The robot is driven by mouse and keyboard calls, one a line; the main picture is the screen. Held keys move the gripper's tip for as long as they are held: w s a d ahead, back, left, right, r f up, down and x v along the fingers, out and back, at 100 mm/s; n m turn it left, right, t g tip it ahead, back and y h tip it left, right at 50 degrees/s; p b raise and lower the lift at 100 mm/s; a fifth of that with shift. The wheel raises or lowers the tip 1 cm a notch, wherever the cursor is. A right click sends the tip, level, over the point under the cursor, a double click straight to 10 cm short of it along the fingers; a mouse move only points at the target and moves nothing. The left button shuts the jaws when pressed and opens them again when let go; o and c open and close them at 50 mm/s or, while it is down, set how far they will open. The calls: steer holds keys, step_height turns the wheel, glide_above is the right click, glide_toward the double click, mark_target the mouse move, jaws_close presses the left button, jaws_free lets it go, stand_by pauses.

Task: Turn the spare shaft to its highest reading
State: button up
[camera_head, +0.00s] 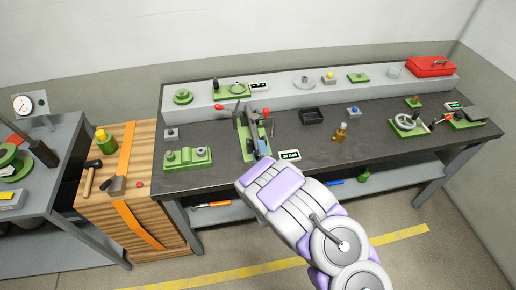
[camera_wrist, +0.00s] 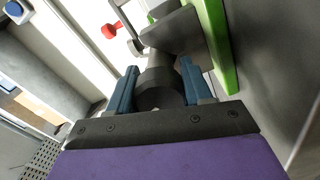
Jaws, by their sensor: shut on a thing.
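My gripper (camera_wrist: 158,86) is shut on the dark grey round end of a shaft (camera_wrist: 160,92), one blue finger on each side of it. In the head view my gripper (camera_head: 262,153) is at the front of a grey fixture on a green base (camera_head: 250,138), and the arm hides part of the held end. The fixture's green base also shows in the wrist view (camera_wrist: 218,40). A small display with green digits (camera_head: 289,155) lies just right of my gripper; its reading is too small to make out.
A green block with grey knobs (camera_head: 188,157) stands to the left. A black tray (camera_head: 312,116), a brass piece (camera_head: 341,133) and a handwheel unit (camera_head: 408,124) are to the right. The dark benchtop (camera_head: 375,145) is clear at front right.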

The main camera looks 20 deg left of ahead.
steer(key=m+p, duration=0.2)
steer(key=m, duration=0.1)
steer(key=m+p, duration=0.1)
steer(key=m, duration=0.1)
steer(key=shift+d+f+p, duration=0.35)
steer(key=shift+f+p, duration=0.05)
steer(key=shift+s+f+m, duration=0.1)
steer(key=shift+f+m, duration=0.1)
steer(key=shift+m, duration=0.1)
steer(key=o, duration=0.7)
steer(key=shift+o, duration=1.7)
steer(key=shift+r, duration=0.25)
steer(key=shift+a, duration=0.15)
steer(key=p+v, duration=0.2)
steer(key=v, duration=1.5)
